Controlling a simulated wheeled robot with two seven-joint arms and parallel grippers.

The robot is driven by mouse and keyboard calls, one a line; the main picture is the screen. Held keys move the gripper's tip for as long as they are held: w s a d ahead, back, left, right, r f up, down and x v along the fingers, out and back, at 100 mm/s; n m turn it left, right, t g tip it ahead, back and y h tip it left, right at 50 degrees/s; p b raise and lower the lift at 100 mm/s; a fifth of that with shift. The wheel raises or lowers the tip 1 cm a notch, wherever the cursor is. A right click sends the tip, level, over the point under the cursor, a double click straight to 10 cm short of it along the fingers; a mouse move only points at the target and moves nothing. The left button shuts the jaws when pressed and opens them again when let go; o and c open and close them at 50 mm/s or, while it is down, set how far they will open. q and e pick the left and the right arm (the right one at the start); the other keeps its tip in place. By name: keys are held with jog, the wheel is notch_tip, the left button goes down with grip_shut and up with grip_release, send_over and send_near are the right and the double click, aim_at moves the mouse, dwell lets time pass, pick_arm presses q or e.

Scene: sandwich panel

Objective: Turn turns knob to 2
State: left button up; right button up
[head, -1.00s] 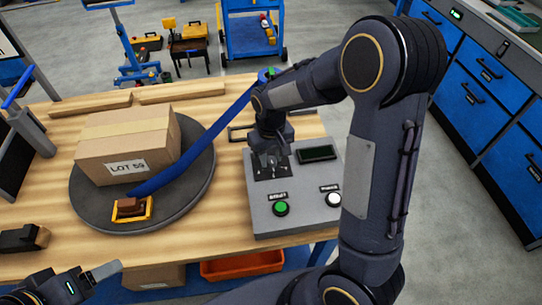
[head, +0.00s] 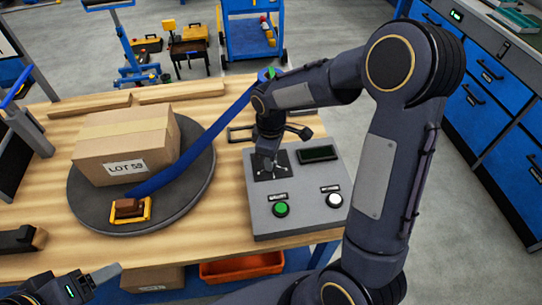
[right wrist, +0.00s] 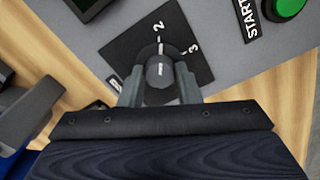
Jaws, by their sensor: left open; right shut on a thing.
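The turns knob (right wrist: 160,72) is a grey knob on a black dial plate (right wrist: 140,40) with the numbers 2 and 3 in view. The 2 is straight above the knob in the right wrist view, the 3 to its upper right. My right gripper (right wrist: 159,82) is shut on the knob, one finger on each side. In the head view my right gripper (head: 268,163) hides most of the knob on the grey control panel (head: 262,220). My left gripper (head: 100,277) is open and empty at the lower left.
The panel also carries a green button (head: 281,209), a white button (head: 334,200) and a dark display (head: 318,153). An orange bin (head: 240,267) is below the table.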

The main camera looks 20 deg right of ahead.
jog(key=shift+n, duration=0.6)
jog(key=o, duration=1)
notch_tip(320, 180, up, 8)
jog(key=shift+f, duration=0.1)
